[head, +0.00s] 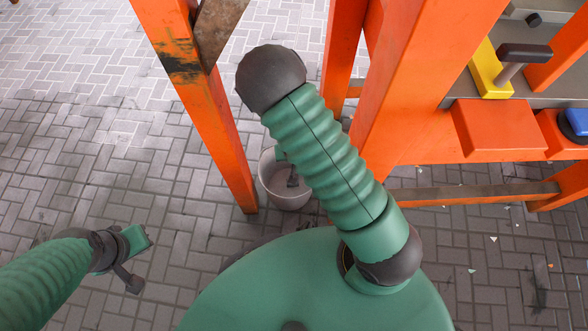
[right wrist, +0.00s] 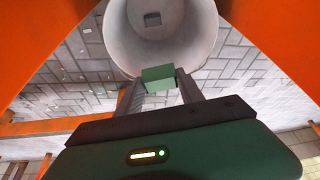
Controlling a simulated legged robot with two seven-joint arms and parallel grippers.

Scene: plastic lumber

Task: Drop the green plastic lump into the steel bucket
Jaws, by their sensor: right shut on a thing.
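The green plastic lump (right wrist: 158,78) is a small block between the two fingertips of my right gripper (right wrist: 160,86), which is shut on it. In the right wrist view, the pale steel bucket (right wrist: 195,35) opens just beyond the lump, with the lump overlapping the near rim in the picture. In the head view, the bucket (head: 284,199) stands on the paving, partly covered by my right arm. My right gripper is mostly hidden there behind the arm. My left gripper (head: 137,262) hangs at lower left, far from the bucket; its jaw opening is unclear.
Orange frame posts (head: 213,130) stand close to the bucket on both sides. An orange bench with a yellow clamp-like part (head: 489,70) is at upper right. Open paving (head: 110,150) lies to the left.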

